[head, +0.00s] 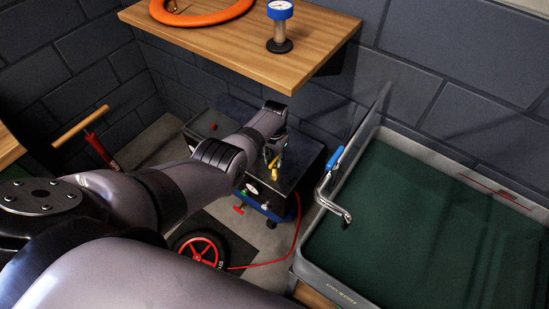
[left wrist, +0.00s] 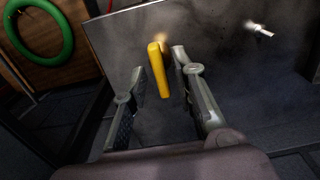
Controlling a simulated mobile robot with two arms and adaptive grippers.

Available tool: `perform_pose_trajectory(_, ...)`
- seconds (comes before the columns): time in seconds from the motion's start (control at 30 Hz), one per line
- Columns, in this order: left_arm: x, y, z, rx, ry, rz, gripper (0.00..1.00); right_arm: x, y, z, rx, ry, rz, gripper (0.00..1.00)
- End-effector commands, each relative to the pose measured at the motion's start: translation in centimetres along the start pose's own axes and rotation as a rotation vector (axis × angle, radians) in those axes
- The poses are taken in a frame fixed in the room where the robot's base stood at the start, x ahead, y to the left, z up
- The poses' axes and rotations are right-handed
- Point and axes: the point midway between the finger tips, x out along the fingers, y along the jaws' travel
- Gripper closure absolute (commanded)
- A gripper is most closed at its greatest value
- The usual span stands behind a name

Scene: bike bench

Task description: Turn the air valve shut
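The air valve's yellow lever (head: 274,164) is on the dark compressor-like box (head: 292,180) below the shelf. In the left wrist view the lever (left wrist: 159,72) hangs down the picture in front of a dark, smudged panel (left wrist: 222,50). My left gripper (head: 268,155) reaches it from the left. In the left wrist view its fingers (left wrist: 160,62) are open, one on each side of the lever. The lever is nearer the right-hand finger; I cannot tell if they touch. My right gripper is not in view.
A wooden shelf (head: 215,48) with a blue-topped gauge (head: 280,25) and an orange ring (head: 205,12) overhangs behind. A grey tub (head: 325,262) of dark green water stands right. A red hose (head: 298,225), small wheel (head: 199,250) and wooden-handled pump (head: 98,148) are near.

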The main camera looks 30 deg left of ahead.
Motion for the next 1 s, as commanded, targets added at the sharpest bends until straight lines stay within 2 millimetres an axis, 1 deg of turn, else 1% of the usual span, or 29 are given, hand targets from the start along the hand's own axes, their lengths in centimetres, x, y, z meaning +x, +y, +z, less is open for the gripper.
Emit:
perform_pose_trajectory(0.37,-0.1,0.0,0.0,0.000,0.001,0.000,0.70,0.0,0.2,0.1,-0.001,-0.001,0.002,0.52)
perform_pose_trajectory(0.53,-0.9,-0.1,-0.1,0.000,0.002,-0.001,0.70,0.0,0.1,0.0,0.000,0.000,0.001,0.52)
perform_pose_trajectory(0.77,-3.2,0.0,0.0,0.000,0.004,-0.001,0.70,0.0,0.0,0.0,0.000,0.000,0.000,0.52)
perform_pose_trajectory(0.97,-6.4,-0.1,0.0,-0.001,0.004,-0.002,0.70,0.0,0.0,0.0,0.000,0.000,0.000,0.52)
perform_pose_trajectory(1.0,-7.2,-0.1,-0.1,-0.001,0.004,-0.002,0.70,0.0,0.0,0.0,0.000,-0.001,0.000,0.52)
